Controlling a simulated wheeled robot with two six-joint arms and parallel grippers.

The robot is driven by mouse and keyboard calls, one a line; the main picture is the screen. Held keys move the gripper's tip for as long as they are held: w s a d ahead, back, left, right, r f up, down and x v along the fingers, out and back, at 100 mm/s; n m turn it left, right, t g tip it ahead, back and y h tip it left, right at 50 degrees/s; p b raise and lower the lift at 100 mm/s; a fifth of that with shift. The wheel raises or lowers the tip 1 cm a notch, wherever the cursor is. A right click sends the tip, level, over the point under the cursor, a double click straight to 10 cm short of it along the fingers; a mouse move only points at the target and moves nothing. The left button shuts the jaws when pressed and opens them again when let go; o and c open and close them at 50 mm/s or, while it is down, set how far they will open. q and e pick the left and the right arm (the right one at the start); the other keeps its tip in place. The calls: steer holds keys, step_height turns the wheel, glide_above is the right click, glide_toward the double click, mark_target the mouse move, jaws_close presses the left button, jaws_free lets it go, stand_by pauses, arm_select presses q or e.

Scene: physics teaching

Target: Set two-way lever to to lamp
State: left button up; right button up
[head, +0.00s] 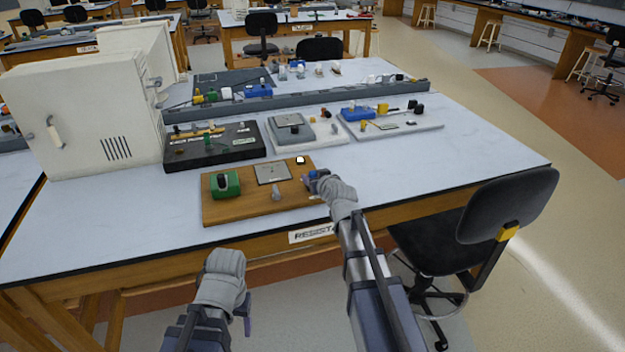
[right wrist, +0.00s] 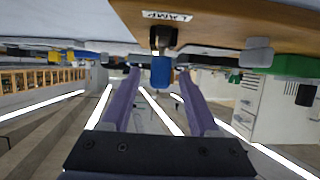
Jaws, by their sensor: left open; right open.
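A wooden board (head: 235,208) lies near the table's front edge. At its right end is a small blue-capped lever (head: 312,176), which also shows in the right wrist view (right wrist: 161,72) on a dark mount beside a white label (right wrist: 167,16). I cannot read which way it is set. My right gripper (head: 318,181) is at that end of the board. In the right wrist view its two fingers are open, one on each side of the blue cap, with gaps visible. My left gripper (head: 246,320) hangs low in front of the table, open and away from the board; its fingers are barely visible.
The board also carries a green block (head: 226,184) with a black knob, a grey plate (head: 272,173) and a grey knob (head: 276,192). A black apparatus (head: 214,146) and white trays stand behind it. A cream cabinet (head: 85,110) is at left, a black chair (head: 510,205) at right.

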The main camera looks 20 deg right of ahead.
steer(key=shift+x, duration=1.25)
steer(key=shift+s, duration=0.1)
jaws_close()
